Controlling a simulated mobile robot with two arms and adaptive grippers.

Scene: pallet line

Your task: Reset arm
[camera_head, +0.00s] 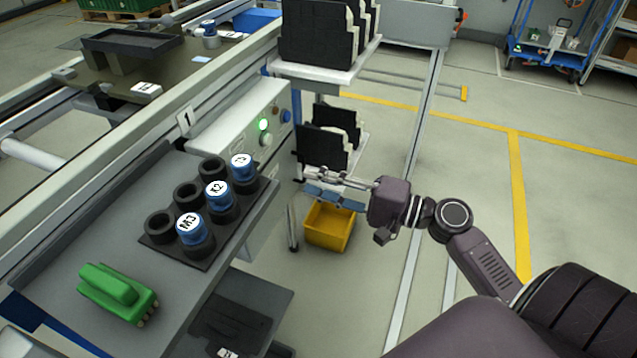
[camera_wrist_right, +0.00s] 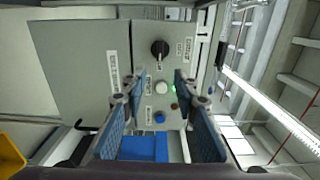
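My right arm comes in from the right in the head view. Its gripper (camera_head: 322,184) hangs in the air to the right of the control box (camera_head: 232,128), above the yellow bin. In the right wrist view the two blue-padded fingers of this gripper (camera_wrist_right: 158,92) stand apart with nothing between them. Behind the gap, that view shows a panel with a black rotary knob (camera_wrist_right: 159,50), a white button (camera_wrist_right: 162,87), a green light and a blue button (camera_wrist_right: 159,118). The fingers appear apart from the panel. My left arm and gripper are not in view.
A black holder (camera_head: 160,229) with blue-capped pieces labelled M3, K2 and another stands on the grey bench (camera_head: 75,250). A green tool (camera_head: 118,292) lies nearer. A yellow bin (camera_head: 329,228) is on the floor; black parts (camera_head: 322,146) stand on a shelf. Floor at right is open.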

